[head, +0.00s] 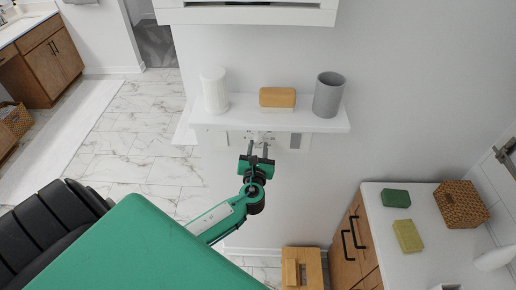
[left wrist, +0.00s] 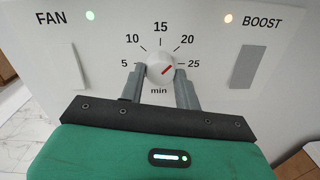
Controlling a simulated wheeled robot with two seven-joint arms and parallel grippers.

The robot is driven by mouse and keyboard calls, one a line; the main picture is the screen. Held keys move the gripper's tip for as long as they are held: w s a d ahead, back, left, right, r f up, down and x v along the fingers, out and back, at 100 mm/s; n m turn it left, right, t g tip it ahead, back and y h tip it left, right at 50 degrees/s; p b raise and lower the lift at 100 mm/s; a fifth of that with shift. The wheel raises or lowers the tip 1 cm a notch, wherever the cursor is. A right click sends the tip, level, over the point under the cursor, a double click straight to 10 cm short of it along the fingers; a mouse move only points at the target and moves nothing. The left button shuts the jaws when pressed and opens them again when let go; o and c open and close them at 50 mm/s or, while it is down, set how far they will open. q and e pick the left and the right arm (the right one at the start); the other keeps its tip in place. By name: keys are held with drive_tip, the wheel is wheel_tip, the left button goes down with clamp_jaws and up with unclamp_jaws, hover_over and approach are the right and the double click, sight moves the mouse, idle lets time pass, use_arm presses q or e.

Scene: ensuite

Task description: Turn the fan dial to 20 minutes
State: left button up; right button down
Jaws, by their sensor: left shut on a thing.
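The fan dial (left wrist: 158,58) is a round white knob with a red pointer mark, on a white panel (left wrist: 95,50) printed FAN, BOOST and min. Numbers 5, 10, 15, 20 and 25 run around it. The red mark slants up and right, towards the 20 to 25 side; its exact reading is hard to tell. My left gripper (left wrist: 160,73) is shut on the dial, one finger at each side. In the head view, my left gripper (head: 257,148) reaches the panel (head: 304,142) under the shelf, and the dial is small there. My right gripper is not in view.
A white shelf (head: 330,122) juts out just above the panel, holding a white ribbed cup (head: 215,90), a wooden block (head: 277,97) and a grey cup (head: 328,94). A wooden cabinet with a white counter (head: 390,240) stands at right.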

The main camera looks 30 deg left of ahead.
use_arm(q)
drive_tip(key=shift+f, duration=0.15)
idle(0.4)
drive_tip(key=o, duration=1)
drive_tip(key=shift+s+d+b, duration=0.25)
drive_tip(key=shift+s+b, duration=0.05)
drive_tip(key=shift+s, duration=0.15)
drive_tip(key=shift+b+v, duration=2.45)
drive_tip(key=shift+v, duration=4)
